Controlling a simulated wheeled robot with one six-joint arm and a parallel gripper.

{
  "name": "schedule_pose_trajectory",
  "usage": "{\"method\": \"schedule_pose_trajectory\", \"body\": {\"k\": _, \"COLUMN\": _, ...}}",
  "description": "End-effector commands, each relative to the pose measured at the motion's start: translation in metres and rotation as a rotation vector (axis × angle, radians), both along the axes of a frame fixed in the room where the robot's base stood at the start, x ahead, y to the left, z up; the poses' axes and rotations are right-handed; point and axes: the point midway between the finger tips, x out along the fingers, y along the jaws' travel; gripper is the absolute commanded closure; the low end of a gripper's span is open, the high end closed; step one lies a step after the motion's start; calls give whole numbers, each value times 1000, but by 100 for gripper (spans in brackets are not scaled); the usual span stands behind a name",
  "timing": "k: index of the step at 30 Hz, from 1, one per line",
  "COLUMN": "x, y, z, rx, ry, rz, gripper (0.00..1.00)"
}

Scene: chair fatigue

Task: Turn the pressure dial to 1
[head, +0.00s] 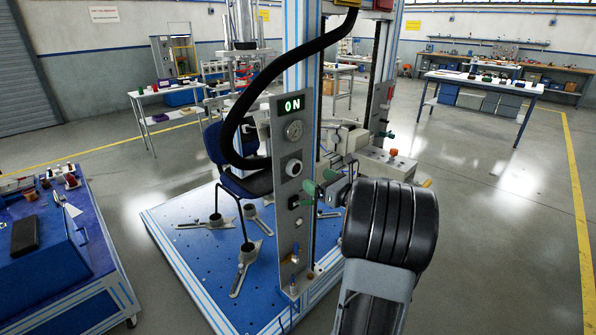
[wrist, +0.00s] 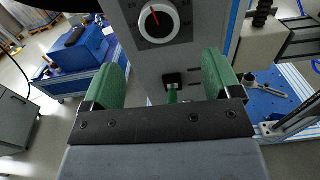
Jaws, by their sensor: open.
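The pressure dial (wrist: 158,22) is a round white knob on a dark square plate with printed numbers, at the top of the wrist view. Its red mark points up and slightly left; the numbers are too small to read surely. In the head view the dial (head: 292,168) sits on the grey control panel (head: 286,235), below a round gauge (head: 293,130). My gripper (head: 318,183) is in front of the panel, just lower right of the dial. In the wrist view my gripper (wrist: 164,78) has its green fingers wide apart, with nothing between them, below the dial and apart from it.
A lit display (head: 292,105) at the panel's top reads ON. A small dark switch with a green lever (wrist: 172,95) is below the dial. A black hose (head: 240,95) arches beside the panel. A chair (head: 245,175) stands on the blue platform (head: 195,245). A blue workbench (head: 95,285) is left.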

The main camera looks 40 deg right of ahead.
Motion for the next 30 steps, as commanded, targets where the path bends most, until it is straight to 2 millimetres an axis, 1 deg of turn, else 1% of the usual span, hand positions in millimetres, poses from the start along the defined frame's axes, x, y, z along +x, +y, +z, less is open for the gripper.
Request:
{"method": "schedule_pose_trajectory", "body": {"k": 1, "x": 11, "y": 3, "z": 1, "rx": 0, "ry": 0, "rz": 4, "gripper": 16}}
{"method": "schedule_pose_trajectory", "body": {"k": 6, "x": 42, "y": 9, "z": 0, "rx": -1, "ry": 2, "rz": 4, "gripper": 16}}
{"method": "schedule_pose_trajectory", "body": {"k": 9, "x": 57, "y": 11, "z": 1, "rx": -2, "ry": 1, "rz": 3, "gripper": 16}}
{"method": "schedule_pose_trajectory", "body": {"k": 13, "x": 72, "y": 14, "z": 1, "rx": -3, "ry": 0, "rz": 3, "gripper": 16}}
{"method": "schedule_pose_trajectory", "body": {"k": 20, "x": 85, "y": 16, "z": 0, "rx": -3, "ry": 0, "rz": 1, "gripper": 16}}
{"method": "schedule_pose_trajectory", "body": {"k": 29, "x": 86, "y": 16, "z": 0, "rx": -3, "ry": 1, "rz": 1, "gripper": 16}}
{"method": "schedule_pose_trajectory", "body": {"k": 30, "x": 86, "y": 16, "z": 0, "rx": -3, "ry": 1, "rz": 1, "gripper": 18}}
